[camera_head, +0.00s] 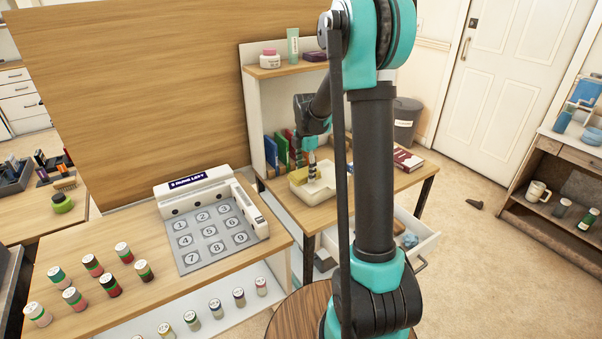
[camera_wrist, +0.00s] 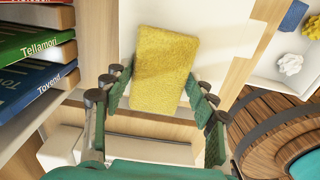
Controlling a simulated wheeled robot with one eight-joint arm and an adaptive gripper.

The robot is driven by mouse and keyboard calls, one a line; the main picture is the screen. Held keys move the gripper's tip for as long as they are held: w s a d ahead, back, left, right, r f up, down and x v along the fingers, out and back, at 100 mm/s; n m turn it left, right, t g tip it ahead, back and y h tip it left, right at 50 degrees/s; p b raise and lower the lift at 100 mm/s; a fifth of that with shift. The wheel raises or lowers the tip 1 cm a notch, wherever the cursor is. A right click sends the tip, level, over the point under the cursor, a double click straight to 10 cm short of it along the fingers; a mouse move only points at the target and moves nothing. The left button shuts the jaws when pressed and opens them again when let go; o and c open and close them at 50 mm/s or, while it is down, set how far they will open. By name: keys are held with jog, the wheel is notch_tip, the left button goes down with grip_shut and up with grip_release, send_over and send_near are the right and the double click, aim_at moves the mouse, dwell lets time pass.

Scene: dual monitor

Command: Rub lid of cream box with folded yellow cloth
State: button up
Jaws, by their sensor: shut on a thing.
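The cream box (camera_head: 318,196) sits on the wooden desk, below my gripper (camera_head: 312,158). In the wrist view a pale surface, which looks like its lid (camera_wrist: 222,42), lies behind the cloth. The folded yellow cloth (camera_wrist: 165,62) is a flat, fuzzy rectangle between the fingertips of my gripper (camera_wrist: 160,92), which is shut on its near end. A bit of yellow cloth (camera_head: 299,174) also shows at the box top in the head view. Whether the cloth touches the lid or hovers just over it, I cannot tell.
Upright books (camera_wrist: 32,60) stand close on the left in the wrist view. An open drawer (camera_head: 417,238) with crumpled things juts from the desk's right side. A red book (camera_head: 407,160) lies on the desk. A shelf (camera_head: 285,68) with small containers is above.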

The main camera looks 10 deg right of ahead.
aim_at(334, 164)
jog(key=shift+w+d, duration=1.1)
jog(key=shift+d, duration=1.05)
jog(key=shift+w+d, duration=1.15)
jog(key=shift+d, duration=1)
jog(key=shift+w+d, duration=1.1)
jog(key=shift+d, duration=1.05)
jog(key=shift+r, duration=2.95)
jog(key=shift+r, duration=1.55)
